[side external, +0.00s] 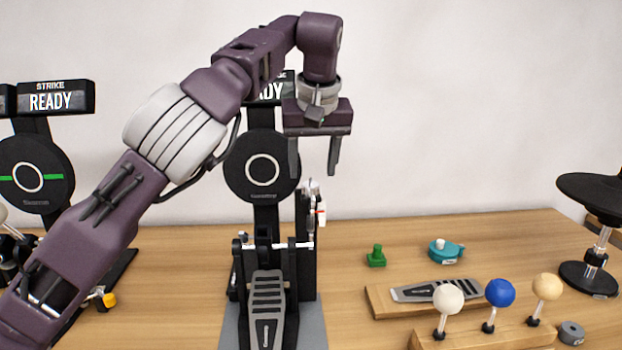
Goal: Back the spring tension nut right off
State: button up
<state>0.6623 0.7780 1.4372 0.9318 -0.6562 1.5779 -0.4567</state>
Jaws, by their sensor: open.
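A drum pedal (267,305) stands in front of a round black mesh pad (246,181) on a stand. A dark upright post (306,255) rises at the pedal's right side. A small silver and white fitting (314,190) with a red mark sits at its top. The spring tension nut is too small to pick out with certainty in this area. My gripper (313,170) points down just above the fitting. Its two fingers are apart with nothing between them, and they appear clear of the fitting. I cannot tell their exact alignment in depth.
Another pad (36,174) under a "READY" display stands at the left. At the right lie a green knob (376,256), a teal round part (446,251), a loose footboard (434,291) and a rack of beaters (482,339). Bare table lies between.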

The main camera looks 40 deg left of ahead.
aim_at(311, 179)
jog(key=x, duration=0.4)
jog(key=shift+r, duration=0.1)
grip_shut()
jog(key=n+g, duration=0.1)
jog(key=n, duration=0.2)
jog(key=shift+w+n+y, duration=0.15)
jog(key=shift+n+y, duration=0.15)
jog(key=shift+y, duration=0.1)
jog(key=shift+n+g, duration=0.4)
jog(key=shift+n, duration=0.7)
